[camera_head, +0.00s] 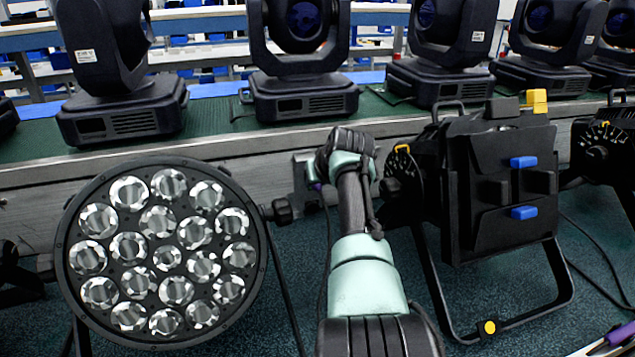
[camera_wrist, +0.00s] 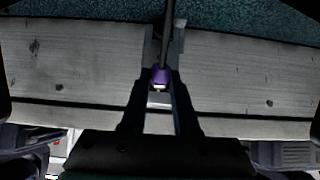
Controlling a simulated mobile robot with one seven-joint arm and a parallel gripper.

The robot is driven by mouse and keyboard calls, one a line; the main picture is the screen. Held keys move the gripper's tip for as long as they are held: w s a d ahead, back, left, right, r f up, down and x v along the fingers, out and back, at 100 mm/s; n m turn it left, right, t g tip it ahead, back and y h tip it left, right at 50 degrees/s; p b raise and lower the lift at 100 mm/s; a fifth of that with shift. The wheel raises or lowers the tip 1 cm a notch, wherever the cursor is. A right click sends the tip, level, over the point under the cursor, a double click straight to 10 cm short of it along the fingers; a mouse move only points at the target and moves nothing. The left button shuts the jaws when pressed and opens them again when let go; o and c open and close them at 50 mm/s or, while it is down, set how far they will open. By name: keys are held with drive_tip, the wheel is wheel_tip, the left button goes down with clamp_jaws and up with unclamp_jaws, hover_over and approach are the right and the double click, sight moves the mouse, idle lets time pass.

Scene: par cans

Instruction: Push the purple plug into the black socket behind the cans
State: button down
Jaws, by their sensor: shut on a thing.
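The purple plug (camera_wrist: 161,75) is between the dark fingers of my gripper (camera_wrist: 159,84) in the wrist view. Its pale tip points down in that picture, and a dark cable runs up from it. My gripper is shut on the plug in front of the grey bench side. In the head view a small bit of purple plug (camera_head: 316,186) shows left of my wrist, with the cable hanging below it. My arm hides most of the gripper there. A grey plate (camera_wrist: 178,38) shows behind the plug. I cannot make out the black socket in either view.
A round multi-lens par can (camera_head: 160,255) stands left of my arm and a black can on a stand (camera_head: 505,180) stands close to its right. Moving-head lights (camera_head: 305,95) line the bench (camera_head: 210,118) behind. Cables lie on the floor at right.

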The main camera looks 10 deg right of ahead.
drive_tip(key=shift+w+d+r+b, duration=0.1)
drive_tip(key=shift+w+d+b, duration=0.05)
drive_tip(key=shift+d+b, duration=0.3)
idle(0.3)
drive_tip(key=shift+a, duration=0.1)
drive_tip(key=c, duration=0.6)
unclamp_jaws()
drive_tip(key=shift+a, duration=0.1)
